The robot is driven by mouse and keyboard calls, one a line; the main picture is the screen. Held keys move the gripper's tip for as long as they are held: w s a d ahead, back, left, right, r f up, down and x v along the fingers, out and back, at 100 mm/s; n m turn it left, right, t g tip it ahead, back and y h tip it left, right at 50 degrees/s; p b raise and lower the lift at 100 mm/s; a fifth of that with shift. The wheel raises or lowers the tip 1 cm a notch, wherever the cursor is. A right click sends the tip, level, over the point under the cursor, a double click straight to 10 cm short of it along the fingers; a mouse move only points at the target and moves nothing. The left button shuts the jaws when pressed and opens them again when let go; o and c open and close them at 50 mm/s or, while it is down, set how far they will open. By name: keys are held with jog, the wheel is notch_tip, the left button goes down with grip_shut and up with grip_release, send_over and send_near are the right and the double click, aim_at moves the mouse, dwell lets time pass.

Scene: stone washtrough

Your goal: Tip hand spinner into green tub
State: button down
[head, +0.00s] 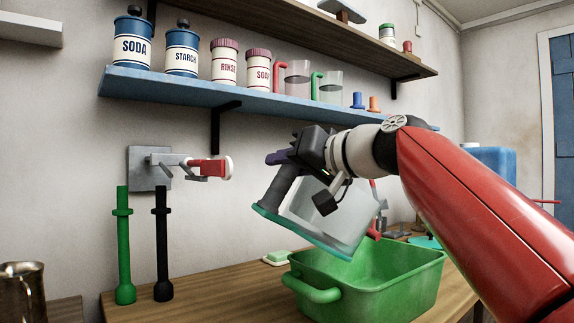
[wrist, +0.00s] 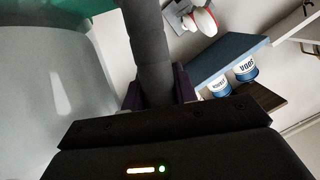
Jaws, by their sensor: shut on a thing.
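The hand spinner (head: 325,215) is a translucent vessel with a green rim and a thick dark grey handle. My gripper (head: 287,160) is shut on its handle. The vessel is held strongly tilted, its green-rimmed side down, above the back left part of the green tub (head: 370,295). It appears clear of the tub. In the wrist view the grey handle (wrist: 148,38) runs up from between my fingers, with the clear wall (wrist: 45,90) at left. I see nothing pouring; its contents cannot be made out. The tub stands on the wooden bench, and its visible inside looks empty.
A blue shelf (head: 180,90) with tins and jugs runs above and behind. A wall tap (head: 205,168) and green and black upright posts (head: 124,245) stand left. A pale green soap block (head: 276,258) lies behind the tub. A metal jug (head: 22,290) is at far left.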

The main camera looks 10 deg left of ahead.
jog(key=shift+d+r, duration=0.1)
jog(key=shift+r, duration=0.05)
jog(key=shift+w+d+r+m+y, duration=0.25)
jog(key=shift+d+r+m, duration=0.15)
jog(key=shift+d+r, duration=0.05)
jog(key=shift+w+d+r+m+y, duration=0.2)
jog(key=shift+d+r+m+y, duration=0.05)
jog(key=shift+d+r+m, duration=0.2)
jog(key=shift+b, duration=0.3)
jog(key=shift+r, duration=0.1)
jog(key=shift+m+t+y, duration=0.5)
jog(key=shift+m+t, duration=0.1)
jog(key=shift+m, duration=0.25)
jog(key=shift+w+d+r, duration=0.3)
jog(key=shift+d+r, duration=0.4)
jog(key=shift+w+d+r, duration=0.3)
jog(key=shift+d+r, duration=0.35)
jog(key=shift+d, duration=0.1)
jog(key=shift+w+d+r+m+t+y, duration=0.25)
jog(key=shift+w+d+r+m, duration=0.15)
jog(key=shift+d+r, duration=0.25)
jog(key=shift+w+d+r+m+t+y, duration=0.25)
jog(key=shift+d+r+m, duration=0.25)
jog(key=shift+d, duration=0.15)
